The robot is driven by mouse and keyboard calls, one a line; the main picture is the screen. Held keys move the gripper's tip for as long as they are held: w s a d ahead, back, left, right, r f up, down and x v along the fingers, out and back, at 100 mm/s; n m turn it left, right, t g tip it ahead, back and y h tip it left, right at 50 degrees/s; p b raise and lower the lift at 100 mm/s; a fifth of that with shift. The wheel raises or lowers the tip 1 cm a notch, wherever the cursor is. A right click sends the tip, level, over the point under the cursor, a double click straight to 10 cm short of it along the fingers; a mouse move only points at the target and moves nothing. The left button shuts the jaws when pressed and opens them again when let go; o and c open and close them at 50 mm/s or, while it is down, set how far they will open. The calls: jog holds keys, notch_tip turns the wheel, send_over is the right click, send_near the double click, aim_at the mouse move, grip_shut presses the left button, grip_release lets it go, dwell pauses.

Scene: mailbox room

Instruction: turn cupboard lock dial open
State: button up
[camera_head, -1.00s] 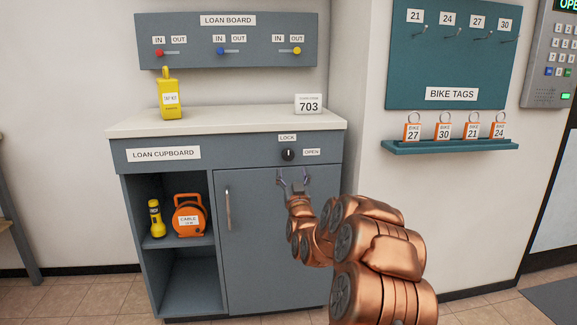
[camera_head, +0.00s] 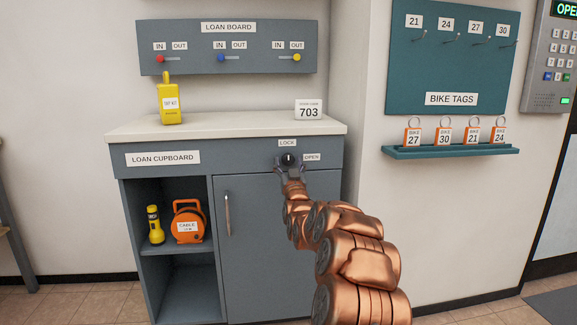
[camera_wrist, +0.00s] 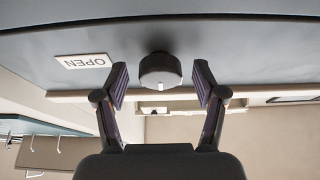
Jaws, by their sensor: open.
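The black lock dial (camera_head: 288,158) is on the grey front band of the loan cupboard (camera_head: 140,173), below the LOCK label (camera_head: 287,143) and left of the OPEN label (camera_head: 311,157). In the head view its white mark points up, toward LOCK. My gripper (camera_head: 289,165) is at the dial. In the wrist view the dial (camera_wrist: 160,71) lies between the two open fingers, with a gap on each side. The OPEN label (camera_wrist: 83,61) appears upside down there.
The cupboard door (camera_head: 270,250) with its handle (camera_head: 228,213) is shut below the dial. A yellow torch (camera_head: 155,225) and an orange cable reel (camera_head: 188,222) sit on the open shelf.

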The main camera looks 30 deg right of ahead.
jog(key=shift+c, duration=0.2)
jog(key=c, duration=1.1)
jog(key=shift+m, duration=0.3)
jog(key=m+h+p, duration=0.1)
jog(key=m, duration=0.1)
jog(key=m+g+h+p, duration=0.1)
jog(key=m+p, duration=0.1)
jog(key=shift+w+a+r+m+g, duration=0.15)
jog(key=shift+a+r+m+g, duration=0.05)
jog(key=shift+m+g, duration=0.1)
jog(key=m+g+h+p, duration=0.1)
jog(key=m, duration=0.1)
jog(key=m+g+p, duration=0.1)
jog(key=m, duration=0.2)
jog(key=m+h+p, duration=0.1)
jog(key=m, duration=0.1)
jog(key=shift+a+g+h, duration=0.1)
jog(key=shift+g+h, duration=0.2)
jog(key=shift+g, duration=0.1)
jog(key=m+g+p, duration=0.1)
jog(key=m+g, duration=0.1)
jog(key=m, duration=0.3)
jog(key=shift+a+r+m+p, duration=0.1)
jog(key=shift+r+m+p, duration=0.05)
jog(key=shift+m+p, duration=0.2)
jog(key=shift+m+g+p, duration=0.75)
jog(key=shift+m+g, duration=0.05)
jog(key=shift+m, duration=1.45)
